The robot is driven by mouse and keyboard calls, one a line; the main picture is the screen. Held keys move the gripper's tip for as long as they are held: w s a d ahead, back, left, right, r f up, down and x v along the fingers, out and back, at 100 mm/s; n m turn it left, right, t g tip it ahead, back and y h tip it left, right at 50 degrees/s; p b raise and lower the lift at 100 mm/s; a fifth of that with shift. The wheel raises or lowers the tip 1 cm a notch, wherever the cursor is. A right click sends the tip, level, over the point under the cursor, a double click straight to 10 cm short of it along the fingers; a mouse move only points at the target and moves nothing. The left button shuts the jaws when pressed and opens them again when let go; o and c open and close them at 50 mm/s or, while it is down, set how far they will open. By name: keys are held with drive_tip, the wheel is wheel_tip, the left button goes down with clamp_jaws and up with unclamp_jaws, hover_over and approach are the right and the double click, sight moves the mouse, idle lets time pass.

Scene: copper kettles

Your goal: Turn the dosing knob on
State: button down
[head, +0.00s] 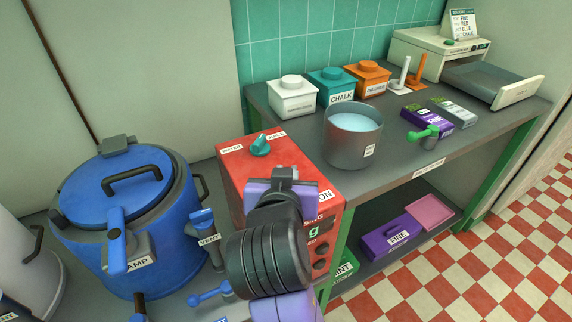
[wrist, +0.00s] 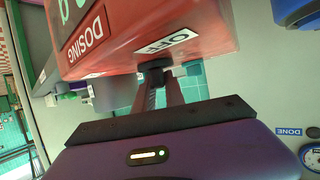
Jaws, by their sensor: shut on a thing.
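The red dosing box (head: 235,172) stands at the left end of the grey counter. The wrist view shows its red face (wrist: 130,40) with the words DOSING and OFF, and the ON label shows in the head view. A small dark dosing knob (wrist: 155,70) sits by the OFF label in the wrist view. My gripper (wrist: 162,86) is shut on this knob, its two dark fingers close together at it. In the head view my wrist covers part of the box and hides the knob and fingertips, so I cannot tell the knob's turn angle.
A teal knob (head: 260,144) stands on the box top. A blue lidded vessel (head: 150,245) stands close on the left. A grey pot (head: 350,150) of pale blue liquid and several labelled canisters stand on the counter (head: 405,165). Checkered floor is open at right.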

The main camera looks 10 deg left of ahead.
drive_tip(key=n+y+p, duration=0.1)
drive_tip(key=n+g+y+p, duration=0.1)
drive_tip(key=n+y+p, duration=0.2)
drive_tip(key=y+p, duration=0.1)
drive_tip(key=shift+d+r+n, duration=0.25)
drive_tip(key=shift+n, duration=0.05)
drive_tip(key=n+g+y, duration=0.1)
drive_tip(key=y, duration=0.1)
drive_tip(key=n+g+y+p, duration=0.1)
drive_tip(key=n, duration=0.1)
drive_tip(key=shift+w+f+n+g+y, duration=0.1)
drive_tip(key=shift+f+n+g+y, duration=0.1)
drive_tip(key=shift+n+g+y, duration=0.15)
drive_tip(key=n+g+y+b, duration=0.2)
drive_tip(key=n+g+y, duration=0.1)
drive_tip(key=n+g, duration=0.1)
drive_tip(key=shift+a+f, duration=0.1)
drive_tip(key=shift+f, duration=0.05)
drive_tip(key=shift+a+n+g+y+b, duration=0.1)
drive_tip(key=shift+n+g+y+b, duration=0.45)
drive_tip(key=shift+n+g+b, duration=0.75)
drive_tip(key=shift+n+g, duration=0.35)
drive_tip(key=shift+g, duration=0.1)
drive_tip(key=c, duration=1.4)
unclamp_jaws()
